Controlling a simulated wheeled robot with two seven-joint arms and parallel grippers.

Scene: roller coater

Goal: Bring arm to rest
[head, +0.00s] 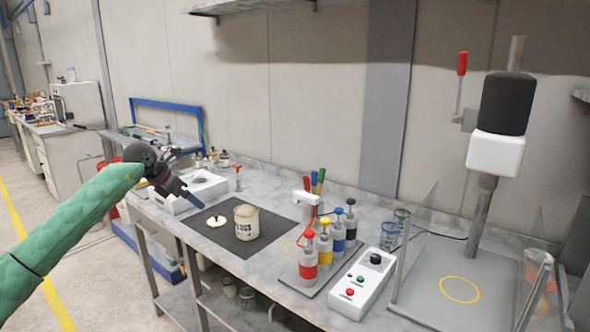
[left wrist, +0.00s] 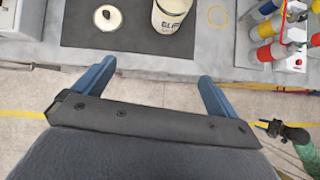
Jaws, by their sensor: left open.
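My left gripper (head: 188,197) hangs at the front edge of the grey bench (head: 250,272), left of the dark mat (head: 215,232). In the left wrist view its two blue fingers (left wrist: 156,76) are spread wide with nothing between them. A tin with dark lettering (head: 246,222) stands open on the mat, with its pale lid (head: 216,221) lying beside it. Both also show beyond the fingers in the left wrist view, the tin (left wrist: 172,16) and the lid (left wrist: 108,19). My right gripper (left wrist: 268,127) is small at the right of that view, over the floor; its jaws are unclear.
Red, yellow, blue and black-topped bottles (head: 326,246) stand right of the mat, beside a white control box (head: 362,285). A press with clear guards (head: 496,152) stands at the far right. A white device (head: 207,185) sits behind my left gripper. The floor before the bench is open.

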